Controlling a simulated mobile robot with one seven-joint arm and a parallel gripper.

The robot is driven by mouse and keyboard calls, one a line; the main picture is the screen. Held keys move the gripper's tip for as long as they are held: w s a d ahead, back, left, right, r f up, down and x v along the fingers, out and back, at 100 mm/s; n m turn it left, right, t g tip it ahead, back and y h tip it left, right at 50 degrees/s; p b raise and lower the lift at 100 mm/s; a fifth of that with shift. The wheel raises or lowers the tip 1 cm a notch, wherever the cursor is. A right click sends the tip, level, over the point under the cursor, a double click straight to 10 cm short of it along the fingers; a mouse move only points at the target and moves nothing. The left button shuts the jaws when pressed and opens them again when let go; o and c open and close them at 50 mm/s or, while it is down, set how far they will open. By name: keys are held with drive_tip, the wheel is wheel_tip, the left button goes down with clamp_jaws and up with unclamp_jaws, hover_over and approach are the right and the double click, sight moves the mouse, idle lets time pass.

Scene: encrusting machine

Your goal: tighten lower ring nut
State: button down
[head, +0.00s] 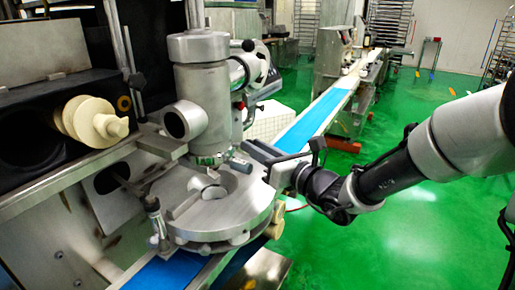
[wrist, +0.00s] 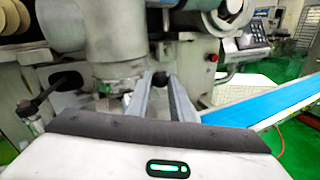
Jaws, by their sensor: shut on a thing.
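The lower ring nut (head: 210,158) is a metal collar at the foot of the upright grey cylinder (head: 205,112), just above the round metal plate (head: 225,215). In the wrist view the collar (wrist: 112,86) is partly hidden by my fingers. A short dark rod or handle (head: 240,166) sticks out on the collar's right side. My gripper (head: 250,152) reaches in from the right at this height. In the wrist view, my gripper's two grey fingers (wrist: 161,84) are shut on the dark rounded handle end (wrist: 160,77). The exact contact is hard to see.
A blue conveyor belt (head: 320,118) runs behind my gripper. A clamp post (head: 156,220) stands at the plate's front left. Green floor on the right is open.

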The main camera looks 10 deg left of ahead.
drive_tip(key=c, duration=1.6)
unclamp_jaws()
drive_tip(key=shift+s+a, duration=0.15)
drive_tip(key=shift+a, duration=0.15)
drive_tip(key=shift+o, duration=0.2)
drive_tip(key=shift+d, duration=0.1)
drive_tip(key=shift+d, duration=0.1)
drive_tip(key=b+v, duration=0.4)
drive_tip(key=v, duration=1.3)
drive_tip(key=shift+d+f, duration=0.1)
